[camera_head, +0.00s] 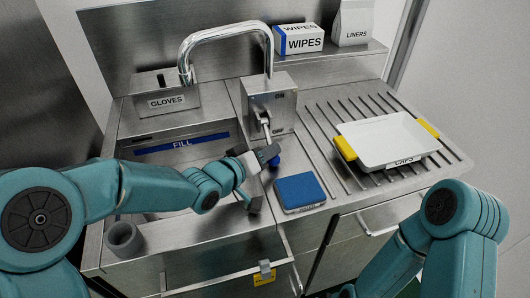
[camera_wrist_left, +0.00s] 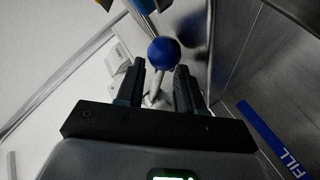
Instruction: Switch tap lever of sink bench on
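The tap lever (camera_head: 266,128) comes out of the steel tap box (camera_head: 284,98) and hangs down by the OFF mark, with ON marked above. Its blue ball knob (camera_head: 275,160) is partly hidden by my left gripper (camera_head: 262,178). In the left wrist view, the blue knob (camera_wrist_left: 164,52) shows just past the tips of the two dark fingers, in line with the gap. My left gripper (camera_wrist_left: 158,80) is open, and I cannot tell whether a finger touches the knob. My right gripper is not in view; only part of the right arm shows at lower right.
The curved spout (camera_head: 228,33) rises behind the sink, near the GLOVES box (camera_head: 167,101). A blue pad (camera_head: 300,191) lies right of my left gripper. A white tray with yellow handles (camera_head: 387,141) sits on the ribbed drainboard. A grey cup (camera_head: 122,239) stands front left.

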